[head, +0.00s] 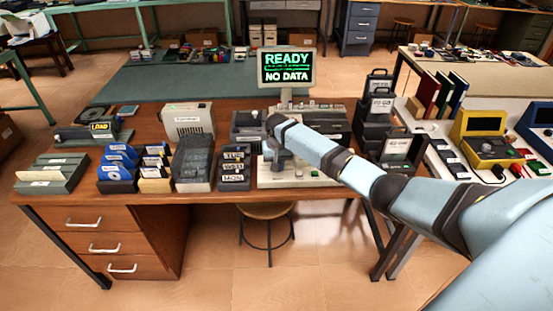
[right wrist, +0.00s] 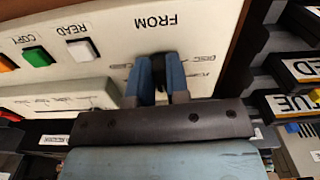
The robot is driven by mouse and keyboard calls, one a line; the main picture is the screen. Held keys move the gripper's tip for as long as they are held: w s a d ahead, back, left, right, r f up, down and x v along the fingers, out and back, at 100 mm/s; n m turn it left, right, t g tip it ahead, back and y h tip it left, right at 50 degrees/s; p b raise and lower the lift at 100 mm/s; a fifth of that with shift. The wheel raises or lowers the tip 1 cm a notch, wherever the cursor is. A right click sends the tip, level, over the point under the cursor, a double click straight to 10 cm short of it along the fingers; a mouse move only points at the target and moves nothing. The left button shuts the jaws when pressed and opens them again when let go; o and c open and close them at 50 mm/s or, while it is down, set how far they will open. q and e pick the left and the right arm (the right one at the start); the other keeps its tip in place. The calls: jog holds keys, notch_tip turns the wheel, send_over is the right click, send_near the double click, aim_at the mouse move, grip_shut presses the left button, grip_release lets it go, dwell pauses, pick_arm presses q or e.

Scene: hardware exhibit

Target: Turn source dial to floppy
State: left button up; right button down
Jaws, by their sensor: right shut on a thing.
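The cream control panel (head: 300,178) sits at the front of the wooden desk; it also shows upside down in the right wrist view (right wrist: 105,58), with the word FROM above small position labels. My right gripper (right wrist: 165,62) reaches down to the panel and is shut on the source dial below FROM. The fingers cover most of the dial, so its pointer direction cannot be told. The small labels around it are partly hidden and hard to read. In the head view my right gripper (head: 276,152) is over the panel. My left gripper is out of view.
A monitor (head: 286,68) reads READY, NO DATA. A green button (right wrist: 38,57) and a white READ button (right wrist: 83,50) are on the panel beside the gripper. Blue floppy disks (head: 117,165) and other media stand left of the panel; dark cases (head: 398,148) stand right.

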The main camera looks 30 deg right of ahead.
jog(key=n+p, duration=0.1)
jog(key=n, duration=0.2)
jog(key=shift+s+d+r+p, duration=0.1)
jog(key=shift+d+r+p, duration=0.05)
jog(key=shift+p, duration=0.2)
jog(key=n+p, duration=0.1)
jog(key=n, duration=0.1)
jog(key=shift+d+n, duration=0.15)
jog(key=shift+n, duration=0.15)
jog(key=n, duration=0.2)
jog(key=shift+d+n+p, duration=0.15)
jog(key=shift+n+p, duration=0.15)
jog(key=shift+p, duration=0.05)
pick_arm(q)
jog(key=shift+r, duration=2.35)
pick_arm(e)
jog(key=shift+d+n, duration=0.1)
jog(key=shift+n, duration=1.3)
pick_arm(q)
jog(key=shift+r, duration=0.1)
pick_arm(e)
jog(key=c, duration=1.1)
grip_release()
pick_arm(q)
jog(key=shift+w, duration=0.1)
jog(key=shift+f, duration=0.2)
pick_arm(e)
notch_tip(320, 180, up, 14)
jog(key=shift+f, duration=0.2)
